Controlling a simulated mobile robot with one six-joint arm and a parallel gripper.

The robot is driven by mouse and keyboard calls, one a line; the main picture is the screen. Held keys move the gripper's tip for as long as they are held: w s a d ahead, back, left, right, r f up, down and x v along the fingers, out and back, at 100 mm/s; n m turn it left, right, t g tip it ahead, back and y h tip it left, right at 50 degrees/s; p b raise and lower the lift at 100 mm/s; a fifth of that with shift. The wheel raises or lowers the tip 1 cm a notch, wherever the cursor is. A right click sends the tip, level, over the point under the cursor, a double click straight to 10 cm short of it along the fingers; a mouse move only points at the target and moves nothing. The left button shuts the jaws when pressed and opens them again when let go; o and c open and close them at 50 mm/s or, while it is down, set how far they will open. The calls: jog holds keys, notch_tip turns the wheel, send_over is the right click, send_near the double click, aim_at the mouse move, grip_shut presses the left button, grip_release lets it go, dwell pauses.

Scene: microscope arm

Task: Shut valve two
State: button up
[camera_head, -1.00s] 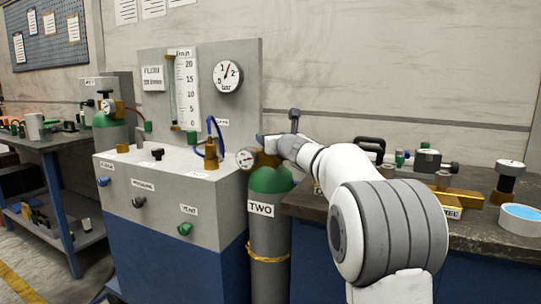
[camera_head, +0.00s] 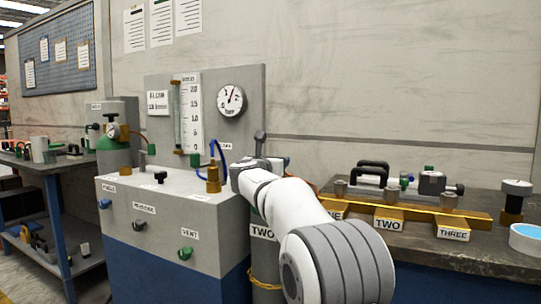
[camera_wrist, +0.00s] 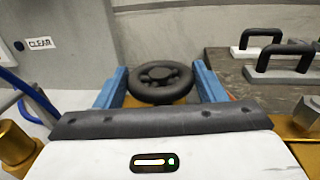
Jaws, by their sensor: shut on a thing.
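A grey gas cylinder (camera_head: 264,252) labelled TWO stands between the panel cabinet and the right bench. Its top is hidden behind my arm in the head view. In the wrist view a black handwheel (camera_wrist: 160,82) sits on a brass body, between the two blue fingers of my gripper (camera_wrist: 161,77). My gripper is shut on the handwheel, one finger on each side. In the head view my gripper is mostly hidden by its own wrist above the cylinder.
A grey panel cabinet (camera_head: 160,240) with knobs, a gauge (camera_head: 231,100) and a blue hose stands left of the cylinder. On the right bench (camera_head: 400,258) are brass blocks labelled TWO (camera_head: 388,223) and THREE (camera_head: 453,232), and black handles. Another green cylinder (camera_head: 112,155) stands at left.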

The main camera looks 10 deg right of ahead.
jog(key=m+g+h+p, duration=0.2)
jog(key=h, duration=0.1)
jog(key=m+g+h+p, duration=0.1)
jog(key=p, duration=0.1)
jog(key=shift+w+a+r+m+h, duration=0.2)
jog(key=shift+a+r+m+h, duration=0.1)
jog(key=shift+r, duration=0.1)
jog(key=shift+g, duration=0.4)
jog(key=shift+f+m+h+p, duration=0.1)
jog(key=shift+m+h+p, duration=0.25)
jog(key=shift+m+h, duration=0.05)
jog(key=o, duration=0.8)
jog(key=shift+a, duration=0.1)
jog(key=shift+o, duration=1)
jog(key=shift+f, duration=0.2)
jog(key=v, duration=0.7)
jog(key=shift+s+a+p, duration=0.2)
jog(key=shift+a+p, duration=0.05)
jog(key=shift+p, duration=0.2)
